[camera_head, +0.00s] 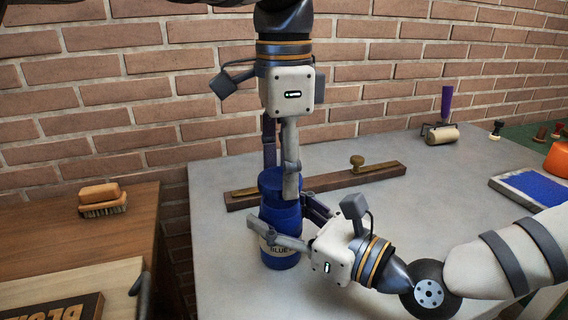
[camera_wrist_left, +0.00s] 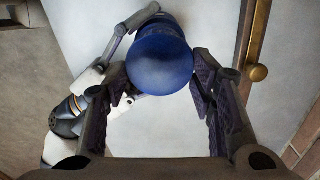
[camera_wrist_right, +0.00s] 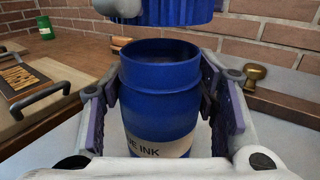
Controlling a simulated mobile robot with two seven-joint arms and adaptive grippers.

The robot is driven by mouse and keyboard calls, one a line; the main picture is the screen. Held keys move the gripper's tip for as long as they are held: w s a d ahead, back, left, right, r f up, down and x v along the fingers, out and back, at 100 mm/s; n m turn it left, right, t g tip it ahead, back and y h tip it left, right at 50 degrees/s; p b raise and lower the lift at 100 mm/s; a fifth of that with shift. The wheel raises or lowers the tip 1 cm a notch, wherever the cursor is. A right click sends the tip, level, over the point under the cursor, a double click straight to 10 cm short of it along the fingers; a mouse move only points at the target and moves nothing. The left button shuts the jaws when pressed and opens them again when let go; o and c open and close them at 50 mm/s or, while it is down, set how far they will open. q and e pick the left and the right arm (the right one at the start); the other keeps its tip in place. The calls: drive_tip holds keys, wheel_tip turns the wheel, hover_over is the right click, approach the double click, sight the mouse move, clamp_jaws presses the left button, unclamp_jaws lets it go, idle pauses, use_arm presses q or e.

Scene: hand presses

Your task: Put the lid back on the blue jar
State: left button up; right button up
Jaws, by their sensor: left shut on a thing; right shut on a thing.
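The blue jar (camera_head: 280,222) stands upright on the grey table, its label facing front. In the right wrist view the jar (camera_wrist_right: 160,105) shows an open top with a dark inside. My right gripper (camera_head: 290,228) is shut around its body from the right; it also frames the jar in the right wrist view (camera_wrist_right: 165,90). My left gripper (camera_head: 281,184) comes down from above and is shut on the blue lid (camera_head: 271,178). The right wrist view shows the lid (camera_wrist_right: 175,10) above the jar mouth with a gap between. The left wrist view shows the round lid top (camera_wrist_left: 160,60).
A dark wooden bar with a brass knob (camera_head: 357,162) lies behind the jar. A roller (camera_head: 441,134) and a blue pad (camera_head: 536,188) are at the right. A brush (camera_head: 102,200) sits on the brown table at left. The grey table's middle is clear.

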sight(285, 202)
use_arm(q)
drive_tip(key=shift+f, duration=0.15)
drive_tip(key=shift+f, duration=0.75)
drive_tip(key=shift+f, duration=0.6)
